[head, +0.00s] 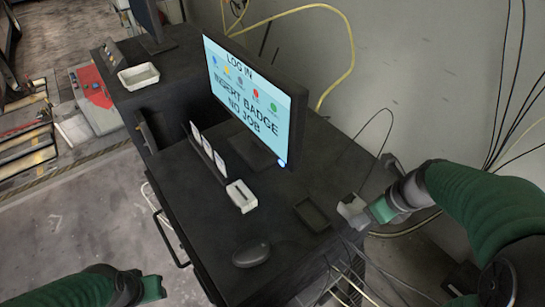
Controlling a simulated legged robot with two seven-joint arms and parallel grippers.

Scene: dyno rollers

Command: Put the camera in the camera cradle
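A small pale grey block (351,209), which looks like the camera, is at the right edge of the black desk, with a thin dark cable looping up behind it. My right gripper (374,211) has green fingers and reaches in from the right, right against the block. Whether the fingers close on it cannot be made out. A shallow black tray (312,215), which looks like the camera cradle, lies empty on the desk just left of the block. My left gripper (152,288) is low at the left, off the desk; its finger gap is not clear.
A monitor (252,98) reading "INSERT BADGE NO JOB" stands behind. A white slotted holder (241,196), upright cards (208,152) and a black mouse (251,254) are on the desk. Cables hang at the right, and a wire rack (350,285) is below the desk's edge.

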